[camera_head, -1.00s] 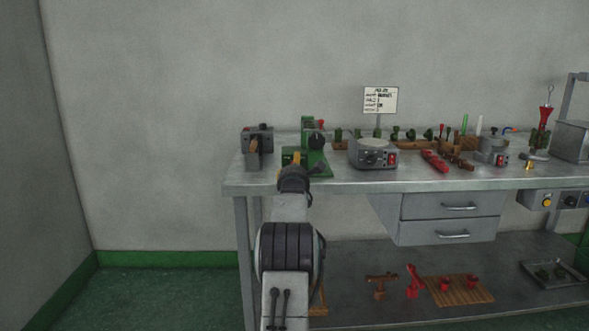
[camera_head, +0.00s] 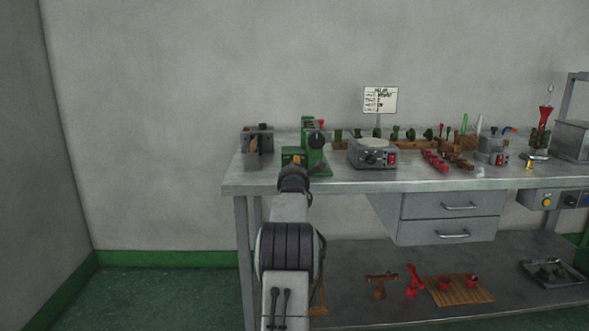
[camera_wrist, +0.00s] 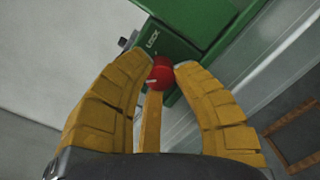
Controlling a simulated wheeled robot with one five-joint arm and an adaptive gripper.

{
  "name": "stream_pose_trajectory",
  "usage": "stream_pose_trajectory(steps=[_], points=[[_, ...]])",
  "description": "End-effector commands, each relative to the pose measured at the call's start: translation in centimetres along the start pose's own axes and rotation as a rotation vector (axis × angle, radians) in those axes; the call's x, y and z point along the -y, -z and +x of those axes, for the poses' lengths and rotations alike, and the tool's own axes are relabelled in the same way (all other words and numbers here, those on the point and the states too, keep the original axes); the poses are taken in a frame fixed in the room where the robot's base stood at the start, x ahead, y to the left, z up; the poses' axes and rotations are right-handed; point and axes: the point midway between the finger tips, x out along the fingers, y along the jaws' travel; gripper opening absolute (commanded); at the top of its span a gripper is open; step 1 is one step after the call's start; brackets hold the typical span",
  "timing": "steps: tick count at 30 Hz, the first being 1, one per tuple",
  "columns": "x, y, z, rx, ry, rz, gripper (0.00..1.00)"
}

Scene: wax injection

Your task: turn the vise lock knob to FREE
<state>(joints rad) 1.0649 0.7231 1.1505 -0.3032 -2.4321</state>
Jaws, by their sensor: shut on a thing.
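The vise lock knob (camera_wrist: 160,72) is a red round knob with a white pointer mark. It sits on the green vise (camera_wrist: 205,20), beside a "LOCK" label. The pointer is toward the left of the knob in the wrist view; which setting it marks I cannot tell. My gripper (camera_wrist: 163,68) has its yellow fingers closed around the knob. In the head view the green vise (camera_head: 316,150) stands near the bench's left end. My gripper (camera_head: 293,162) is at its front, and the knob is hidden there.
The metal bench (camera_head: 350,180) carries a grey device (camera_head: 257,140) left of the vise and a grey box with a dial (camera_head: 372,153) to the right. Red and brown parts (camera_head: 435,160) lie further right. The floor left of the bench is clear.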

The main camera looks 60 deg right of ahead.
Motion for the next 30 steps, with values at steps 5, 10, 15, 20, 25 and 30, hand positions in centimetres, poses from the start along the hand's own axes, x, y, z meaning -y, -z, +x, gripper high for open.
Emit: stream_pose_trajectory(steps=[5,10,15,20,25,30], points=[[-0.03,0.11,0.01,-0.002,0.0,-0.001,0.0],[0.1,0.3,0.02,0.004,-0.005,-0.072,0.0],[-0.01,0.2,0.01,0.005,-0.006,-0.133,0.0],[-0.07,0.16,0.02,0.004,-0.006,-0.136,0.0],[-0.08,0.18,0.02,0.004,-0.006,-0.136,0.32],[-0.05,0.13,0.02,0.005,-0.006,-0.135,0.47]])
